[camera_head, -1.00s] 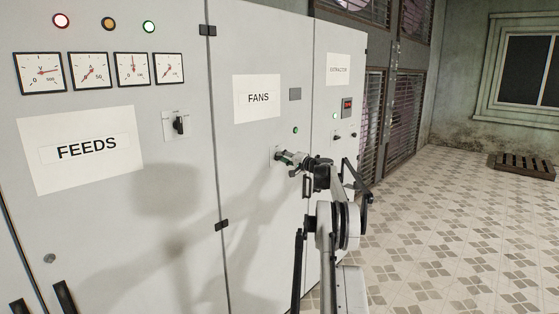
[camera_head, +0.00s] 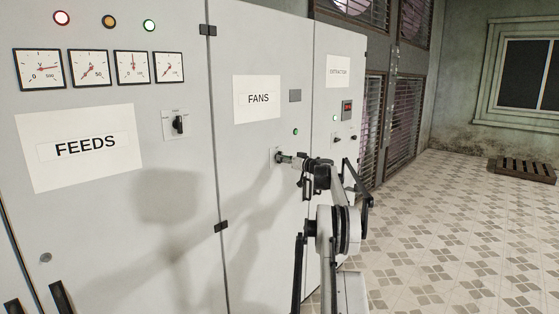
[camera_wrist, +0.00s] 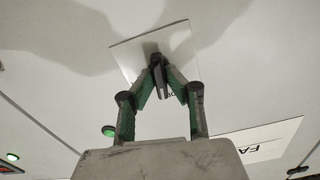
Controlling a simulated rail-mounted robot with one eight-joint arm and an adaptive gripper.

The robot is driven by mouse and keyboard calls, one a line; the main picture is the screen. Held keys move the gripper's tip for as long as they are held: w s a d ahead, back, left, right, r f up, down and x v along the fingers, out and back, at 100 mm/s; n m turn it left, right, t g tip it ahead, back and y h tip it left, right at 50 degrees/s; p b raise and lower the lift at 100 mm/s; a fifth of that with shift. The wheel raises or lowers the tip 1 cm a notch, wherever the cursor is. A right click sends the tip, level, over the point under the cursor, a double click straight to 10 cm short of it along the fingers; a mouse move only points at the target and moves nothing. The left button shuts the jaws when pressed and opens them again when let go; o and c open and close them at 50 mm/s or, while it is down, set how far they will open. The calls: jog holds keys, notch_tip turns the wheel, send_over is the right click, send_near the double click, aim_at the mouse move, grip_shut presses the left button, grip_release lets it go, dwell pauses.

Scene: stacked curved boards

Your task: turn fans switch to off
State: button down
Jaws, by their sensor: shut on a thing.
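The fans switch (camera_wrist: 157,62) is a small dark rotary knob on a light plate (camera_wrist: 186,39) on the middle cabinet door. In the wrist view my gripper (camera_wrist: 161,80) has its green-padded fingers closed on the knob. The plate's lettering is mostly hidden behind the fingers. In the head view my gripper (camera_head: 283,158) reaches the plate (camera_head: 275,155) below the FANS sign (camera_head: 257,99); the knob is hidden there. A green lamp (camera_head: 295,132) is lit above the switch.
The FEEDS door (camera_head: 100,225) to the left has another dark knob (camera_head: 178,124), several gauges and coloured lamps. The extractor door (camera_head: 335,95) to the right has small switches. Open tiled floor (camera_head: 450,240) lies right of the cabinets.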

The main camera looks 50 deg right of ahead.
jog(key=shift+n, duration=0.4)
jog(key=c, duration=1.8)
grip_release()
jog(key=shift+o, duration=0.2)
jog(key=shift+s, duration=0.1)
jog(key=s+b, duration=0.3)
jog(key=s, duration=0.3)
jog(key=shift+s+a+b, duration=0.3)
jog(key=shift+s+b, duration=0.05)
jog(key=shift+s, duration=0.05)
